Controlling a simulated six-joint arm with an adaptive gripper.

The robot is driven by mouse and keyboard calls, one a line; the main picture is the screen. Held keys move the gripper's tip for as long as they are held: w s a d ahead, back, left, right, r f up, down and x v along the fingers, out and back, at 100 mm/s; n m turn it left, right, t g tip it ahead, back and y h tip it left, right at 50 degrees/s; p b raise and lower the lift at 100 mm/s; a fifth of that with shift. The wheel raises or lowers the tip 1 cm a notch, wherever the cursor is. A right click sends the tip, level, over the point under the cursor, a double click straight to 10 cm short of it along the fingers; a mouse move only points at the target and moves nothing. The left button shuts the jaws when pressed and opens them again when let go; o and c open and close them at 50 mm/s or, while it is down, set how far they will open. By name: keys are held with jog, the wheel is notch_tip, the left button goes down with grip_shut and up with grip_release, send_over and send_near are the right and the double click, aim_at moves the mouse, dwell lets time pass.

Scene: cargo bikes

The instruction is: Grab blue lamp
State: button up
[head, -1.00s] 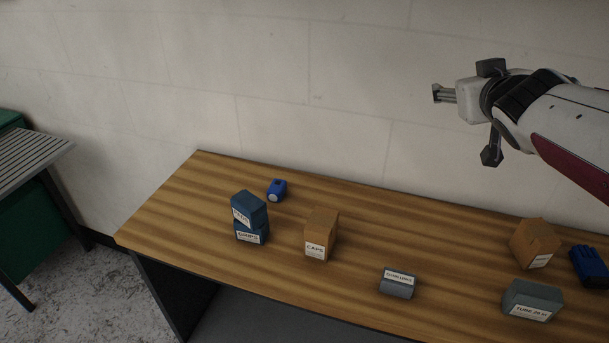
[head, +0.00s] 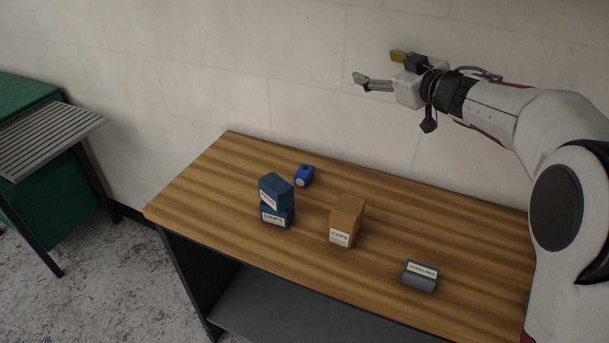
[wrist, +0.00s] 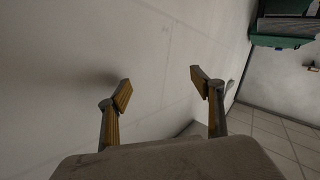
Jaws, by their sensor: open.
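The blue lamp (head: 304,175) is a small blue object with a pale round face. It sits on the wooden table near its back edge, behind and to the right of two stacked blue boxes. My gripper (head: 376,69) is above and to the right of the lamp, in front of the wall, well apart from it. In the wrist view my gripper (wrist: 160,88) has its two fingers spread with nothing between them. The lamp does not show in the wrist view.
Stacked blue boxes (head: 276,200) stand close to the lamp. An orange-brown CAPS box (head: 346,221) and a grey chain-links box (head: 420,276) stand further right on the table (head: 200,192). A slatted bench (head: 45,140) and green cabinet (head: 25,92) are at left.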

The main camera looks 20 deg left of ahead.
jog(key=a+f+n+g+y, duration=0.25)
jog(key=a+f+g, duration=0.35)
jog(key=f, duration=0.6)
jog(key=n+g+h, duration=0.2)
jog(key=g, duration=0.3)
send_near(311, 172)
jog(key=shift+y, duration=0.25)
jog(key=x, duration=0.2)
jog(key=f+x, duration=0.1)
jog(key=x, duration=0.1)
jog(key=shift+s+d, duration=0.1)
jog(key=shift+x, duration=1.3)
jog(key=shift+r+x, duration=0.15)
jog(key=shift+x, duration=1.15)
jog(key=shift+r+x, duration=0.15)
jog(key=shift+x, duration=1.2)
jog(key=c, duration=1.3)
